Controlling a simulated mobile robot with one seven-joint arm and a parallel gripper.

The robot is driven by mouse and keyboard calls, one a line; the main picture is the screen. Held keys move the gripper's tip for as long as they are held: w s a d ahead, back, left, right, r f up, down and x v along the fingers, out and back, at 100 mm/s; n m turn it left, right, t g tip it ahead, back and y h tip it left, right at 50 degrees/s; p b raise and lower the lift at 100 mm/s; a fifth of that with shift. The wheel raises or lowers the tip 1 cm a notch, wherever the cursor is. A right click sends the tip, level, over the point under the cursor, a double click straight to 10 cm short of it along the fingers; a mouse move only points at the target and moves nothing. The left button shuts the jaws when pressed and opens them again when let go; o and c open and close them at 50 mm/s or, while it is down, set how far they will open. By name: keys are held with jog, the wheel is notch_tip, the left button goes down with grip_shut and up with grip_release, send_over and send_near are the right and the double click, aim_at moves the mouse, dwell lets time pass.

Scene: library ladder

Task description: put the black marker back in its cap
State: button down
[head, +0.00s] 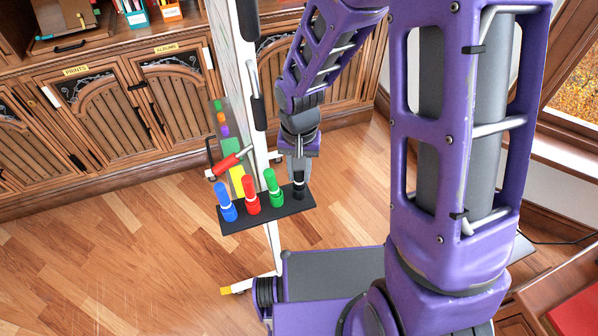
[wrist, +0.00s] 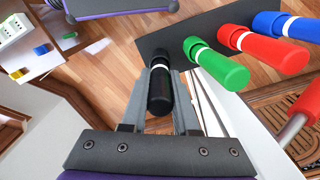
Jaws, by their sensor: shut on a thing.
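My gripper (head: 300,170) points down at the right end of a dark tray (head: 287,209) and is shut on the black marker (head: 299,178). In the wrist view the black marker (wrist: 160,95) lies between the two grey fingers (wrist: 160,88), with a white band near its far end. A black cap (head: 299,193) shows below it on the tray, in line with the marker. I cannot tell whether the marker is fully seated in the cap. Green (head: 273,186), red (head: 250,195) and blue (head: 226,205) markers stand upright in the same row, with white bands.
The tray is attached to a tall white board frame (head: 251,100) close to my arm. A red-handled tool (head: 228,163) sticks out left of the frame. Wooden cabinets (head: 110,100) line the back. The wooden floor (head: 120,250) at left is clear.

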jog(key=shift+f, duration=0.4)
jog(key=c, duration=0.7)
grip_release()
jog(key=shift+f, duration=0.15)
notch_tip(320, 180, up, 18)
jog(key=shift+f+p, duration=0.25)
jog(key=shift+p, duration=0.05)
